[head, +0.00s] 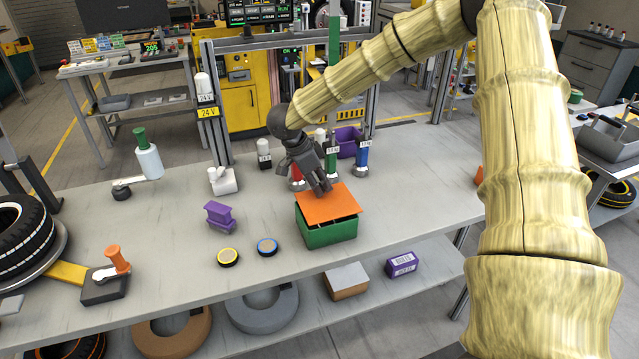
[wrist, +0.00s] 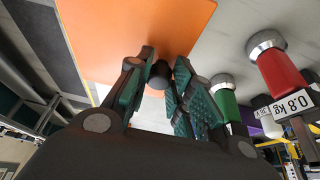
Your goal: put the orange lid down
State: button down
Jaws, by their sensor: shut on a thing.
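The orange lid (head: 330,205) is a flat square plate over the green box (head: 327,236) on the grey workbench. It sits slightly askew to the box, and a dark gap shows beneath its front edge. I cannot tell whether part of it touches the rim. My gripper (head: 323,188) is above the lid's far side. In the wrist view the lid (wrist: 110,35) fills the upper left, and my gripper (wrist: 160,72) is shut on its dark knob (wrist: 159,77). The box is hidden in the wrist view.
Red, green and blue cylinders (head: 362,157) stand close behind the lid, beside a purple bin (head: 348,140). The bench right of the box is clear.

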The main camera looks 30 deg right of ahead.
jog(key=shift+f, duration=0.5)
jog(key=shift+f, duration=0.2)
jog(key=c, duration=1.2)
grip_release()
jog(key=shift+f, duration=0.1)
jog(key=shift+c, duration=0.2)
jog(key=shift+r, duration=0.35)
jog(key=b+v, duration=0.2)
jog(key=v, duration=1)
jog(key=shift+a, duration=0.1)
